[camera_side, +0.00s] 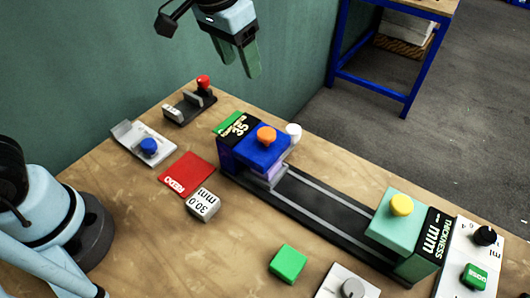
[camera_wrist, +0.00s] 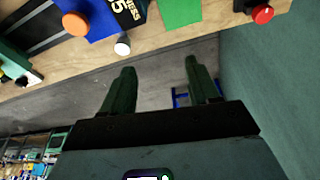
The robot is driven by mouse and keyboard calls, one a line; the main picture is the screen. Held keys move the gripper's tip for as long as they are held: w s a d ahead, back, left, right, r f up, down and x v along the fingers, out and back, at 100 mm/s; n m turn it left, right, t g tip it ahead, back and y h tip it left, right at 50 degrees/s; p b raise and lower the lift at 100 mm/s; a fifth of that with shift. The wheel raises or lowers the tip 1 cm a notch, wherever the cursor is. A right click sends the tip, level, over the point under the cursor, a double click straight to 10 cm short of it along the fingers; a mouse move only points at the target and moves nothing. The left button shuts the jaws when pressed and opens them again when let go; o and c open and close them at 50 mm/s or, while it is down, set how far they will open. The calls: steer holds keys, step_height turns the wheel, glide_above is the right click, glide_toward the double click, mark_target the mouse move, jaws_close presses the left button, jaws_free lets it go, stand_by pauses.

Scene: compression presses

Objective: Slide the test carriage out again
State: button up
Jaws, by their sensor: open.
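A dark track (camera_side: 330,205) with two pale rails runs between a blue unit (camera_side: 255,147) and a mint-green unit (camera_side: 392,222). The blue unit has an orange knob (camera_side: 266,134), a white knob (camera_side: 293,130) at its side and a display that seems to end in 35. A grey and lilac piece (camera_side: 268,174), possibly the carriage, shows partly under the blue unit; the rest is hidden. The mint unit has a yellow knob (camera_side: 401,204) and a "THICKNESS -- mm" display. My gripper (camera_side: 241,66) is open and empty, high above and behind the blue unit; its fingers also show in the wrist view (camera_wrist: 160,70).
A red card (camera_side: 187,172), a grey block marked 30.0 mm (camera_side: 203,205) and a green block (camera_side: 288,263) lie in front of the track. A blue-knobbed plate (camera_side: 145,142) and a red-knobbed holder (camera_side: 188,107) stand left. A green wall rises behind the table.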

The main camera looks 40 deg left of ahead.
mark_target(292, 129)
steer(key=w+d+f+m+g, duration=0.1)
steer(key=w+d+f+g, duration=0.25)
steer(key=d, duration=0.65)
steer(key=shift+t+y, duration=0.35)
steer(key=shift+y, duration=0.05)
steer(key=f, duration=1.1)
steer(key=shift+w+f, duration=0.25)
steer(key=shift+w, duration=0.05)
jaws_close()
